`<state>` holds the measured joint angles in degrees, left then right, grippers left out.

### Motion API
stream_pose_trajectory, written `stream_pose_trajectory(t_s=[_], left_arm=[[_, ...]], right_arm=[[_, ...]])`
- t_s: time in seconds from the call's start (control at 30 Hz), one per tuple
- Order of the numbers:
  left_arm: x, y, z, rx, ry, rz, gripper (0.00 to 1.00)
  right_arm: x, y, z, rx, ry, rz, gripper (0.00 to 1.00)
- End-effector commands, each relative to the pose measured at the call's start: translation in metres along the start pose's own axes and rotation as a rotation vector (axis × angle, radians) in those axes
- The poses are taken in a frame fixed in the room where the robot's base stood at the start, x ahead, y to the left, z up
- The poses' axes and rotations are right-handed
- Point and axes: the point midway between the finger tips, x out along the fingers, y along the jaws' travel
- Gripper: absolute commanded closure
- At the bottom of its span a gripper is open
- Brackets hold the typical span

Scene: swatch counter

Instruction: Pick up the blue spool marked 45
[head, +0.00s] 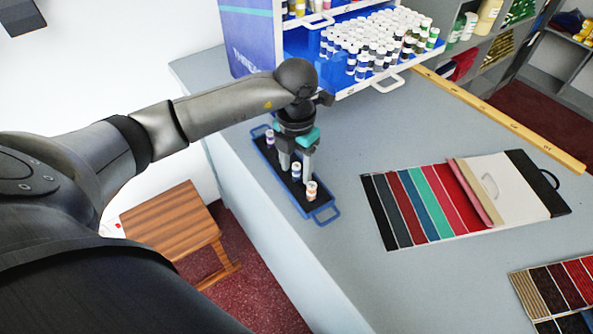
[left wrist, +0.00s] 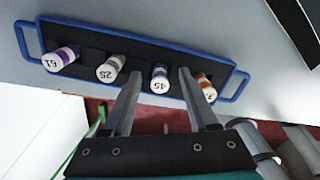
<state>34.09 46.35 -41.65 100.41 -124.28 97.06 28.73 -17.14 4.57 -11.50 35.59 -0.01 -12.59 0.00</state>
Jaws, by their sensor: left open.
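The blue spool marked 45 (left wrist: 159,78) stands in a narrow blue-rimmed tray (left wrist: 236,84), and its number shows on its white top. It also shows in the head view (head: 296,170). My left gripper (left wrist: 160,72) is open and points down over the tray, with one finger on each side of this spool in the left wrist view. I cannot tell whether the fingers touch it. In the same row stand a spool marked 25 (left wrist: 110,69), a purple one (left wrist: 61,58) and an orange one (left wrist: 206,88). In the head view the 25 spool is hidden behind the gripper.
The tray lies along the grey counter's (head: 350,290) left edge. A white-and-blue rack (head: 252,40) with many spools in an open drawer (head: 388,82) stands behind. Right of the tray lie a swatch board (head: 420,205) and a wooden ruler (head: 500,118). A wooden stool (head: 170,222) stands below.

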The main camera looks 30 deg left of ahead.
Motion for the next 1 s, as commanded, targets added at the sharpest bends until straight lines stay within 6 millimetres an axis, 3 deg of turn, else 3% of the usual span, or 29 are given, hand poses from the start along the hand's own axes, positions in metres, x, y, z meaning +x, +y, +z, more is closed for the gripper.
stream_pose_trajectory(t_s=[0.1,0.6,1.0], left_arm=[[-0.0003,0.0,0.0,0.0,0.0,0.0,0.43],[-0.0007,0.0002,0.0,-0.001,0.0,0.0,0.99],[-0.0008,0.0003,0.0,-0.001,0.0,0.0,1.0]], right_arm=[[0.0,-0.0002,-0.0002,0.001,0.0,0.0,0.5],[0.0,-0.0001,0.0002,0.001,0.0,0.0,0.5],[0.0,-0.0001,0.0007,0.001,-0.002,0.0,0.5]])
